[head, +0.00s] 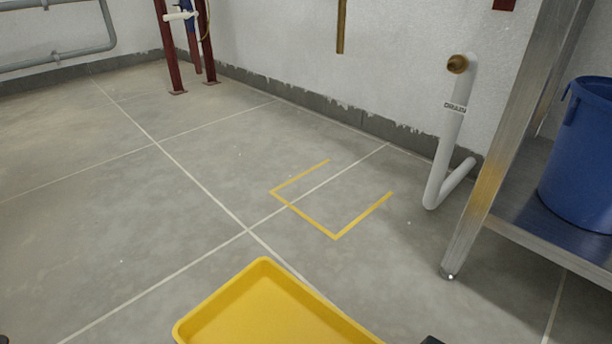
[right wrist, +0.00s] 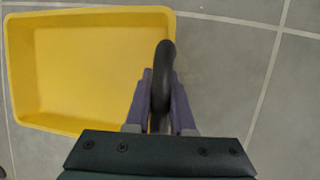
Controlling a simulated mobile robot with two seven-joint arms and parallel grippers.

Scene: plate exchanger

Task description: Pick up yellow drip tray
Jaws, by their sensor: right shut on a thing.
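The yellow drip tray (head: 270,310) is a shallow tray with raised walls and rounded corners, at the bottom middle of the head view, its near part cut off by the frame. In the right wrist view the tray (right wrist: 85,70) fills the left side. My right gripper (right wrist: 161,88) is at the tray's right edge there, its purple fingers shut on a dark rounded handle (right wrist: 164,62) at that edge. I cannot tell how far the tray is above the floor. My left gripper does not show clearly in either view.
A yellow three-sided outline (head: 335,236) is marked on the tiled floor (head: 130,220), with free floor around it. A white pipe (head: 446,145) comes down the wall behind it. A metal table (head: 480,215) with a blue bin (head: 580,150) on its shelf stands at the right.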

